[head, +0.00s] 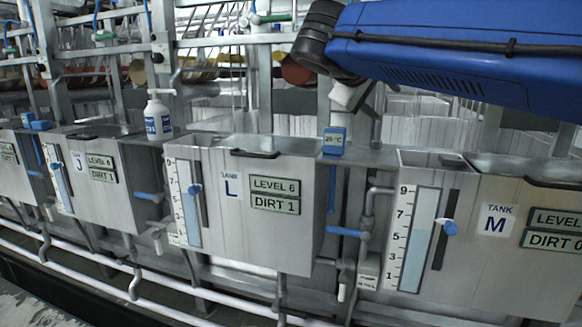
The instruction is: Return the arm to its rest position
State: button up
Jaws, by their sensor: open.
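My arm crosses the upper right as a large blue link with a black cable along it. Its dark joint lies at the link's left end, in front of the frames behind the tanks. My gripper cannot be made out in the head view. Below the joint is a small pale grey fitting (345,95), partly covered by the arm; I cannot tell what it belongs to.
Tank L (255,228), tank J (100,200) and tank M (490,265) stand in a row with level gauges and blue taps. White pipes (120,278) run low in front.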

jog(key=s+d+f+g+y, duration=0.1)
jog(key=s+d+f, duration=0.25)
jog(key=f, duration=0.35)
jog(key=s+d+f+m+g+y, duration=0.1)
jog(key=s+d+f+g, duration=0.15)
jog(key=s+f, duration=0.35)
jog(key=s+d+f+g+y, duration=0.1)
jog(key=s+d+f+y, duration=0.2)
jog(key=f, duration=0.5)
jog(key=s+f+m+y, duration=0.3)
jog(key=s+f+m, duration=0.1)
jog(key=s+f, duration=1.1)
notch_tip(320, 180, down, 5)
jog(key=shift+s+a+r+g+y, duration=0.1)
jog(key=shift+s+a+g+y, duration=0.05)
jog(key=shift+a+g+y, duration=0.2)
